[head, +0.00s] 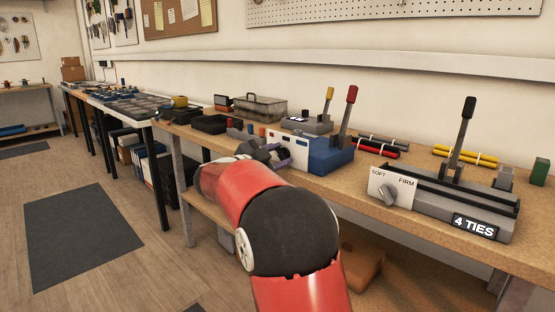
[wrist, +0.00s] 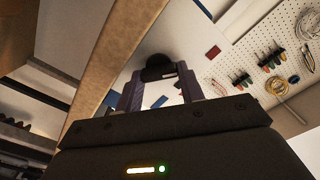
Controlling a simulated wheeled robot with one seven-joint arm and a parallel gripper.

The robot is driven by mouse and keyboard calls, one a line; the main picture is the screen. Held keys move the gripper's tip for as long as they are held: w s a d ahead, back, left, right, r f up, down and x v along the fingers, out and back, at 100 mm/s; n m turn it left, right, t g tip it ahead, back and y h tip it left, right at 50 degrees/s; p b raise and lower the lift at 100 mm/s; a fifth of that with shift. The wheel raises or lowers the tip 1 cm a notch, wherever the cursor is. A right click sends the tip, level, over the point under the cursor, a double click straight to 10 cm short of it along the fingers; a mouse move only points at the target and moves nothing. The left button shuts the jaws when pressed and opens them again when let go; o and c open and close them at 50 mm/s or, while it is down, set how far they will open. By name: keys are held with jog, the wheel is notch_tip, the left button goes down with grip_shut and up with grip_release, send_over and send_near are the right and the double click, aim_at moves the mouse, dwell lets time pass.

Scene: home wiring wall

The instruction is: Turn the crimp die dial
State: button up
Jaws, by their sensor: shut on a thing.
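The blue crimp press (head: 332,156) stands on the workbench, with a red-knobbed lever upright on it and a white front panel (head: 292,148) facing left. My gripper (head: 272,152) is at that panel, its fingers reaching toward it. In the wrist view, the fingers (wrist: 160,84) are closed around a dark rounded knob, the crimp die dial (wrist: 158,72), against the pale panel. Small blue and red marks show on the panel there. In the head view the dial is hidden by my gripper, so its setting cannot be read.
A grey tie machine (head: 440,200) with a SOFT/FIRM dial and black lever stands to the right. A grey machine with a yellow-knobbed lever (head: 308,124) and a clear box (head: 260,107) are behind. Red and yellow cable bundles (head: 466,156) lie near the wall. Floor at left is open.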

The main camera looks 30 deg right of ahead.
jog(key=m+b, duration=0.2)
jog(key=m, duration=0.1)
jog(key=m+b, duration=0.1)
jog(key=m, duration=0.1)
jog(key=shift+s+f+b, duration=0.1)
jog(key=shift+f+b, duration=0.25)
jog(key=shift+b, duration=0.05)
jog(key=shift+m+b, duration=1.6)
jog(key=shift+m, duration=0.9)
jog(key=o, duration=1)
jog(key=shift+r, duration=0.1)
jog(key=shift+a+f, duration=0.1)
jog(key=shift+f, duration=0.1)
